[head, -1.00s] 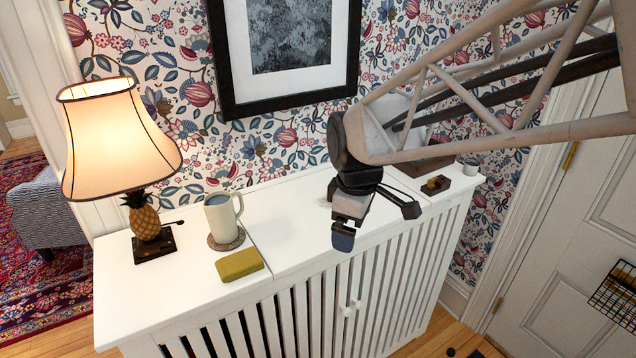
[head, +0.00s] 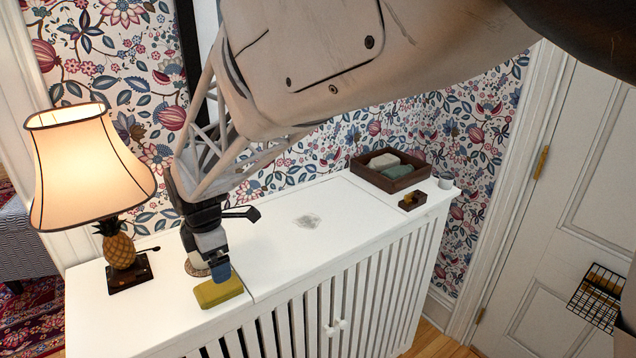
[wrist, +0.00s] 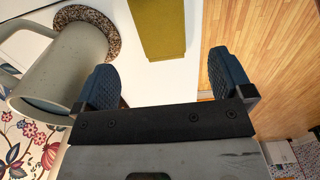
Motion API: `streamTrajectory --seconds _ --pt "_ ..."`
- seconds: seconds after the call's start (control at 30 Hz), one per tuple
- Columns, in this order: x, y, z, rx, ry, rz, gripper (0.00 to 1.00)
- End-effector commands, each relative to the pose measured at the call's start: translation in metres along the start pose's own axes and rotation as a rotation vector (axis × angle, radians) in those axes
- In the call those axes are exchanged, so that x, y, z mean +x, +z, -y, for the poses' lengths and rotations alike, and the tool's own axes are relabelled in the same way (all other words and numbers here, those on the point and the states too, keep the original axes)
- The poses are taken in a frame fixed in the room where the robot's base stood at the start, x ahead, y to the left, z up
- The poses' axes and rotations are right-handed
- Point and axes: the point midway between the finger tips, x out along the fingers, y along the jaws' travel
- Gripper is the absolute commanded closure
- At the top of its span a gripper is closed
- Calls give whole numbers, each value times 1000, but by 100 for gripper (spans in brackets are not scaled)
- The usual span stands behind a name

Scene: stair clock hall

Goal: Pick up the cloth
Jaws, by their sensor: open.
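The cloth (head: 218,291) looks like a flat mustard-yellow folded pad. It lies on the white cabinet top near the front edge. In the wrist view the cloth (wrist: 158,28) is ahead of my fingers, between their lines, and apart from them. My gripper (head: 218,268) points down just above and behind the cloth in the head view, partly overlapping its far edge. Its two blue fingers (wrist: 163,75) are spread with nothing between them.
A grey mug (wrist: 60,65) stands beside the left finger in the wrist view, on a round coaster (wrist: 95,20). A lit pineapple lamp (head: 120,248) stands left. A wooden tray (head: 372,177) holding folded items is at the right back. A grey smudge (head: 307,221) marks the cabinet top.

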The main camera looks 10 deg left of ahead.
Motion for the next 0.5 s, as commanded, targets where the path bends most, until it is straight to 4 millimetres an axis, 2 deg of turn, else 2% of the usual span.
streamTrajectory --seconds 0.33,0.5 --pt "2 0 0 0 -1 0 2" --pt "13 0 0 0 -1 0 2"
